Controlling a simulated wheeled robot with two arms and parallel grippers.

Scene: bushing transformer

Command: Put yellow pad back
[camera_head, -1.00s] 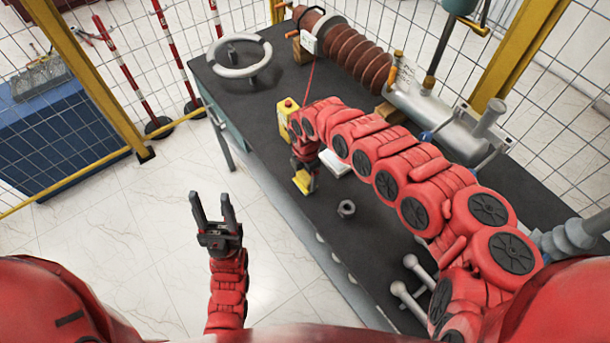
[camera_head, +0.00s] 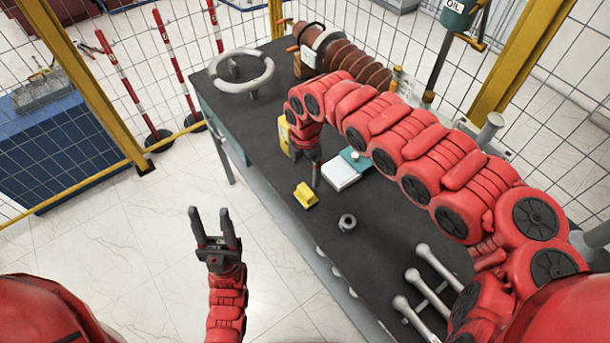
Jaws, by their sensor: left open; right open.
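The small yellow pad (camera_head: 306,195) lies on the dark table top (camera_head: 262,128) near its left long edge. My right gripper (camera_head: 317,183) points down just right of the pad, with a small gap in the picture. It is small and partly dark against the table; it is open, and nothing shows in it. My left gripper (camera_head: 211,214) is open and empty, over the floor left of the table.
A white block (camera_head: 341,176) and a teal piece (camera_head: 358,160) lie right of my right gripper. A metal nut (camera_head: 347,222) sits nearer me. A yellow box (camera_head: 283,136), a grey ring (camera_head: 240,85) and a brown ribbed bushing (camera_head: 358,68) stand farther back.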

